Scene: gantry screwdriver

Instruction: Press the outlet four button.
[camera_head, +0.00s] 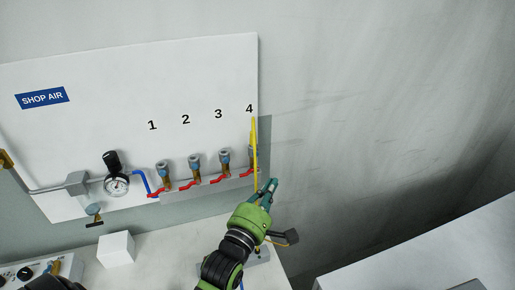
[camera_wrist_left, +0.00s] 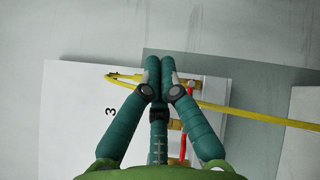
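A white panel (camera_head: 120,75) carries a SHOP AIR label and a row of outlets numbered 1 to 4. Outlet four (camera_head: 252,158) sits at the panel's right end under the number 4, partly hidden by a yellow hose (camera_head: 255,150). I cannot make out a separate button on it. My left gripper (camera_head: 270,187), green with teal fingers, is just below and right of outlet four. In the left wrist view its fingers (camera_wrist_left: 159,62) are together, with nothing visible between them. They cover part of the outlets and a red lever (camera_wrist_left: 185,132). My right gripper is not in view.
The yellow hose also crosses behind the fingers in the left wrist view (camera_wrist_left: 255,114). Outlets with red handles (camera_head: 195,167) stand left of outlet four. A pressure gauge (camera_head: 117,185) is farther left. A white block (camera_head: 116,249) sits on the bench. The wall right of the panel is bare.

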